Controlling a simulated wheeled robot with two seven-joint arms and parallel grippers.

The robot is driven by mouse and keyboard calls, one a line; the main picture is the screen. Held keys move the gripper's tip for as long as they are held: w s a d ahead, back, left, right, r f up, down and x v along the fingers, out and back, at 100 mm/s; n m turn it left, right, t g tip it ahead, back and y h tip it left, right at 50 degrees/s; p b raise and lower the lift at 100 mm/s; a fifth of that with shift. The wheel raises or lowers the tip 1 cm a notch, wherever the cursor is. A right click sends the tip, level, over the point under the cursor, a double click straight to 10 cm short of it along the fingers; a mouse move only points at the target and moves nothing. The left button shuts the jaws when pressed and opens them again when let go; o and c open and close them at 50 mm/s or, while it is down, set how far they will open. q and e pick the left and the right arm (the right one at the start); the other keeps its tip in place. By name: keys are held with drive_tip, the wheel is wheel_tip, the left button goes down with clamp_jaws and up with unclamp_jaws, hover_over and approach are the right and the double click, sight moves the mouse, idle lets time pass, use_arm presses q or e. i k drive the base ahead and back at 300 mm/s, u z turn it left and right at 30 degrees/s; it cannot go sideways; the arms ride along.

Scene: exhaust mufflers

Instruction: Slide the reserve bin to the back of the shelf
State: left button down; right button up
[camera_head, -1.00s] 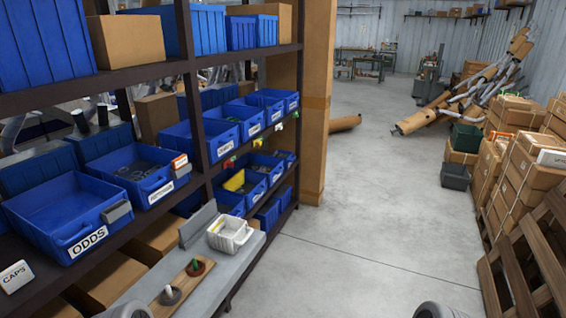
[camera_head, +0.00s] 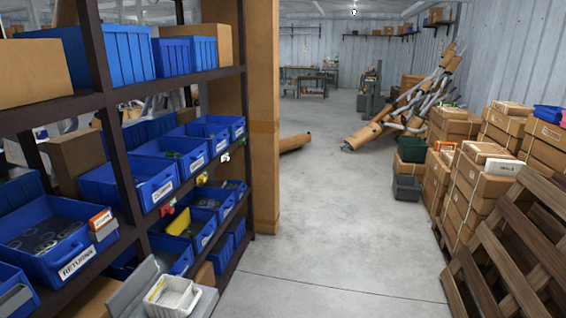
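Blue bins stand on the dark shelf rack at the left, and I cannot read any label as reserve. A bin labelled like RETURN (camera_head: 68,254) sits at the lower left, with dark round parts inside and a small orange-and-white box at its corner. Farther along the same level are a labelled blue bin (camera_head: 157,194) and more blue bins behind it (camera_head: 180,150); their labels are too small to read. A blue bin with a yellow piece (camera_head: 178,222) is on a lower level. Neither of my grippers is in view.
A white basket (camera_head: 172,297) stands at the rack's front, bottom left. The concrete floor (camera_head: 315,215) is clear in the middle. Stacked cartons (camera_head: 480,185) and a wooden pallet (camera_head: 525,235) line the right. Pipes and cardboard tubes (camera_head: 400,115) lie heaped farther back.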

sight(238, 186)
drive_tip(key=z, duration=0.55)
drive_tip(key=i, duration=3.95)
drive_tip(key=u, duration=0.95)
drive_tip(key=i, duration=1.1)
drive_tip(key=u, duration=0.55)
